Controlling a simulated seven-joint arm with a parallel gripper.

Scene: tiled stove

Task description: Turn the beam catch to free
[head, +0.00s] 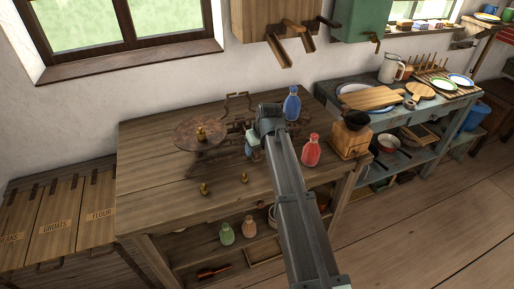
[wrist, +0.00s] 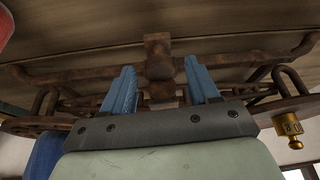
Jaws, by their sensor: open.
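A rusty iron balance scale stands on the wooden table, its round left pan (head: 186,137) carrying a brass weight (head: 201,133). My gripper (head: 249,150) is at the scale's middle, and my arm hides much of its right side. In the wrist view my gripper (wrist: 160,72) is open, its two blue fingers apart. A rusty block and round knob (wrist: 160,65), which may be the beam catch, show between and just beyond the fingertips. I cannot tell whether the fingers touch it, or which way the catch is set.
A blue bottle (head: 292,105) and a red bottle (head: 311,151) stand close to my arm. A coffee grinder (head: 350,138) is at the table's right end. Two small brass weights (head: 204,188) (head: 244,178) stand in front of the scale. The table's left part is clear.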

